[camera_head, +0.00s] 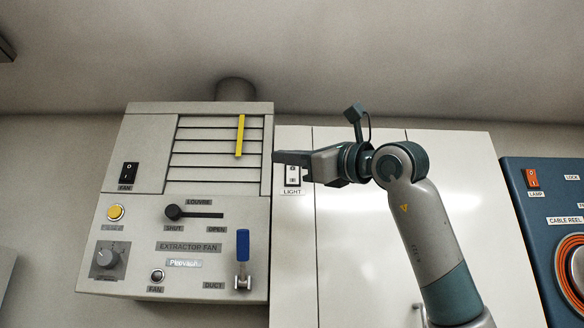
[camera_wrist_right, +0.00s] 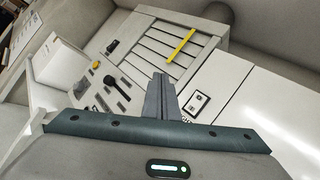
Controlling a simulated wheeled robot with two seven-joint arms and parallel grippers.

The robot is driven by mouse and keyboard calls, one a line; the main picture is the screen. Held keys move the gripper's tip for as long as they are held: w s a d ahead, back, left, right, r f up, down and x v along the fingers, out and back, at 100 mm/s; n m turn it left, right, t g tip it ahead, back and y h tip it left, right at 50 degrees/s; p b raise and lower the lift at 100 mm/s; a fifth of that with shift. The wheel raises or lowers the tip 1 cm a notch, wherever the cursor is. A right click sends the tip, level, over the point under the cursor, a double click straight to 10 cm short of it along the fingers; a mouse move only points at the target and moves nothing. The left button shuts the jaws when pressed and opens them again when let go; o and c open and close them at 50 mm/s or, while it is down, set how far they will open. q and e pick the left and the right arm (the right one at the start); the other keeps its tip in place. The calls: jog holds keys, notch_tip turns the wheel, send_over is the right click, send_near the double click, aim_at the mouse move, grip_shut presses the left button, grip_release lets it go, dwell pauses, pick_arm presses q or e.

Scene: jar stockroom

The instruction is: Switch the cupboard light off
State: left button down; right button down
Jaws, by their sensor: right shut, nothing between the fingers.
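The cupboard light switch (camera_head: 293,175) is a white plate labelled LIGHT on the left of the white cupboard front. My right gripper (camera_head: 276,157) is shut and empty. Its fingers lie across the top of the switch in the head view and hide part of it. In the right wrist view the light switch (camera_wrist_right: 197,103) shows whole, just right of the shut fingers (camera_wrist_right: 160,78). The gripper looks apart from the switch there, but I cannot tell the gap. Which way the rocker is set is too small to tell. My left gripper is not in view.
The extractor fan panel (camera_head: 190,270) stands left of the switch, with a black fan switch (camera_head: 129,173), a louvre slider (camera_head: 174,212) and a blue duct lever (camera_head: 243,250). A blue cable reel panel (camera_head: 535,225) with a red lamp switch (camera_head: 532,178) is at the right.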

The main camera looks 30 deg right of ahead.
aim_at(293, 175)
jog(key=shift+s+d+r+m+t+h, duration=0.15)
jog(key=shift+s+d+r+m+h, duration=0.1)
jog(key=shift+s+d+r+h, duration=0.25)
jog(key=shift+s+d+r+m+t+h, duration=0.15)
jog(key=shift+s+d+r+m+h, duration=0.2)
jog(key=shift+d, duration=0.35)
jog(key=w+d+r+p, duration=0.1)
jog(key=w+d+p, duration=0.3)
jog(key=w, duration=0.3)
jog(key=shift+d+p, duration=0.25)
jog(key=shift+p, duration=0.1)
jog(key=shift+w+r, duration=0.15)
jog(key=shift+w, duration=0.1)
dwell(1.4)
jog(key=shift+w+d+p, duration=0.2)
jog(key=shift+w+p, duration=0.05)
jog(key=shift+p, duration=0.05)
jog(key=shift+w+d, duration=0.2)
jog(key=shift+w, duration=0.1)
dwell(1.0)
jog(key=shift+s, duration=0.1)
